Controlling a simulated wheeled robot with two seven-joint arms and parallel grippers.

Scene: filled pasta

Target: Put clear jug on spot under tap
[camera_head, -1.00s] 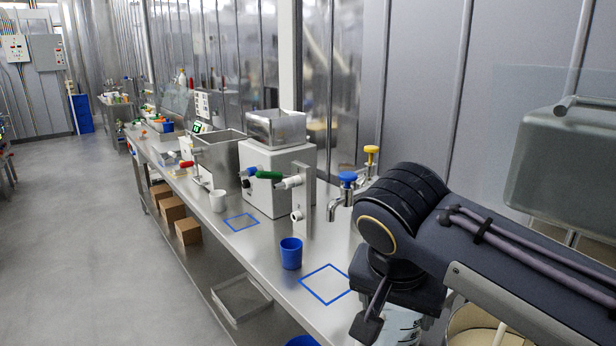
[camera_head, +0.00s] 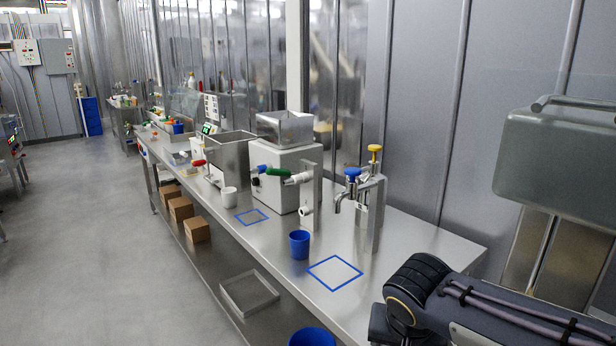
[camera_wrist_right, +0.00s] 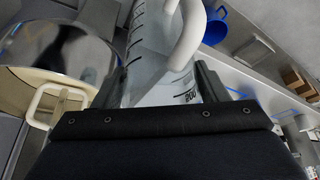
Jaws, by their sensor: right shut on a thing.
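My right gripper (camera_wrist_right: 158,84) is shut on the clear jug (camera_wrist_right: 152,65) in the right wrist view. The jug has dark scale marks and a pale handle (camera_wrist_right: 190,38). In the head view my right arm comes in at the lower right, and its gripper and the jug are out of the picture. The tap (camera_head: 350,190) with a blue knob stands on the steel table (camera_head: 410,235). A blue square outline (camera_head: 335,288) marks the spot on the table in front of it, and the square is empty. My left gripper is not in view.
A blue cup (camera_head: 299,244) stands just left of the square. A blue container (camera_head: 311,338) is low at the front. A large pot (camera_wrist_right: 62,48) shows left of the jug.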

